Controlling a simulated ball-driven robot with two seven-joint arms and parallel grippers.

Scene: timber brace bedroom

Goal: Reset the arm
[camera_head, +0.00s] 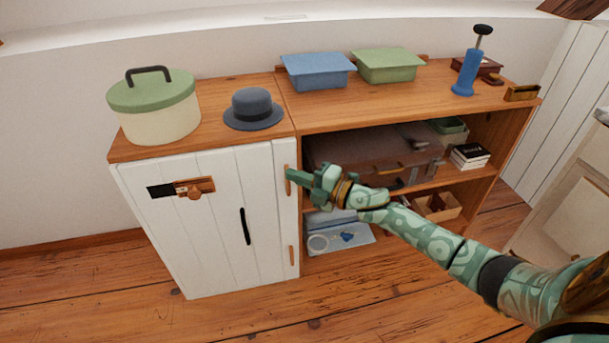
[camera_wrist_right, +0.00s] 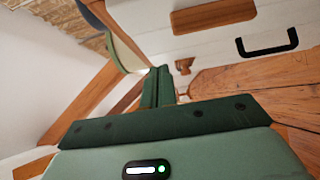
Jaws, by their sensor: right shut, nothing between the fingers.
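My right arm reaches in from the lower right in the head view. Its gripper (camera_head: 296,178) is in front of the right edge of a white cabinet door (camera_head: 215,225), close to an orange hinge-like fitting (camera_head: 289,182); I cannot tell whether they touch. In the right wrist view the two green fingers (camera_wrist_right: 158,88) lie side by side, shut and empty. The white cabinet front with its black handle (camera_wrist_right: 267,42) shows past them. The door looks closed in the head view, with its black handle (camera_head: 245,226) upright. My left gripper is not in view.
A green-lidded pot (camera_head: 158,115) and a dark hat (camera_head: 253,108) stand on the cabinet top. A blue bin (camera_head: 318,72), a green bin (camera_head: 388,66) and a blue pump (camera_head: 467,75) stand on the shelf unit. A brown suitcase (camera_head: 350,160) lies inside. Floor in front is clear.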

